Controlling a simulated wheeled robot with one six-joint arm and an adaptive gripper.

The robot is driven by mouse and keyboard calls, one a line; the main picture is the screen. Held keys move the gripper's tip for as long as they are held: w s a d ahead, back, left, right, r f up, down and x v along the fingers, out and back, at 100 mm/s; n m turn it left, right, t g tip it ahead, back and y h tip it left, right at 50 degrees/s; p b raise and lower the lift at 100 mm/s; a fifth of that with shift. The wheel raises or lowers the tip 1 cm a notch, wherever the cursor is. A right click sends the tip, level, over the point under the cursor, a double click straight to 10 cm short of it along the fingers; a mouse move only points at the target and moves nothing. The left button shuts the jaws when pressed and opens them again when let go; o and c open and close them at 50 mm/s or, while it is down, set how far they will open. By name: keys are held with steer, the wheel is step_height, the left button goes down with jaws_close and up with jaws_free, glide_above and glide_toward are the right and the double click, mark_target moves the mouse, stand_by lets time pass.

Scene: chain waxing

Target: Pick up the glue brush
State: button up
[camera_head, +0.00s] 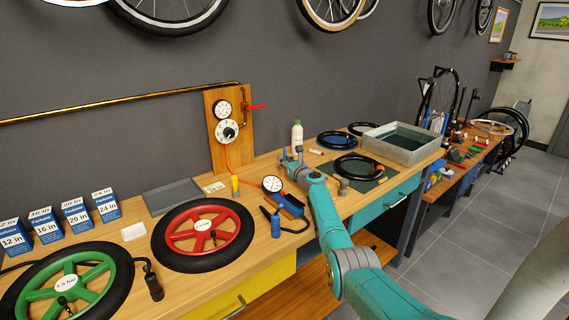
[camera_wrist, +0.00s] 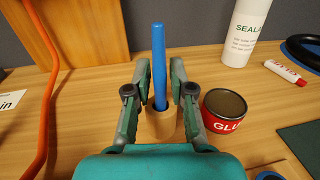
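The glue brush (camera_wrist: 159,60) shows in the wrist view as an upright blue handle standing in a tan cylindrical holder (camera_wrist: 164,125). Its lower end is hidden inside the holder. My gripper (camera_wrist: 160,75) is open, with one finger on each side of the handle and a visible gap on both sides. In the head view my gripper (camera_head: 292,158) is low over the workbench, near the wall, and I cannot make out the brush there. A red glue can (camera_wrist: 224,110) with a dark top stands just right of the holder in the wrist view.
A white sealant bottle (camera_wrist: 247,32) stands behind the can, with a small red-and-white tube (camera_wrist: 286,72) to its right. An orange hose (camera_wrist: 45,60) and a wooden gauge board (camera_wrist: 85,35) are at left. Wheels, boxes and a metal basin (camera_head: 402,152) occupy the bench.

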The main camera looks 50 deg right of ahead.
jaws_close()
step_height(320, 180, up, 10)
steer(key=shift+r, duration=0.1)
stand_by(0.5)
stand_by(1.5)
